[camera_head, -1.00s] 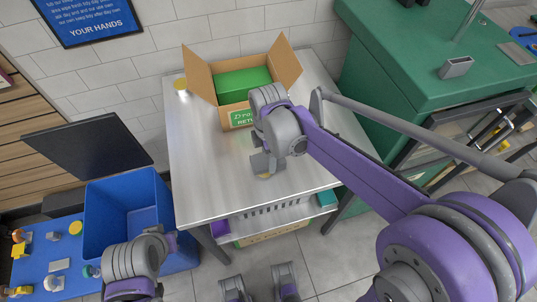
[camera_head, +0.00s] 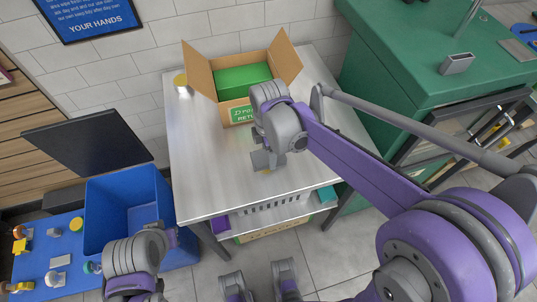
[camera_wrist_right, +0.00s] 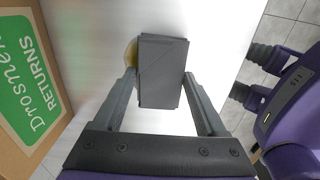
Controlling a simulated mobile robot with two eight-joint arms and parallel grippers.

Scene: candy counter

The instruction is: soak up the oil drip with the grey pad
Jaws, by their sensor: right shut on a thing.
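The grey pad (camera_wrist_right: 163,71) is a flat dark grey rectangle between the fingers of my right gripper (camera_wrist_right: 160,92), which is shut on it. In the head view the pad (camera_head: 260,160) is low over the front part of the steel table (camera_head: 205,170), below my right wrist. The yellowish oil drip (camera_wrist_right: 130,54) shows as a small edge at the pad's left side in the wrist view; the rest is hidden under the pad. I cannot tell whether pad and table touch.
An open cardboard box (camera_head: 238,112) with green contents stands at the table's back. A small yellow-topped container (camera_head: 181,80) is left of it. A blue bin (camera_head: 125,215) and blue surface with small items (camera_head: 40,240) lie left; a green counter (camera_head: 420,75) is right.

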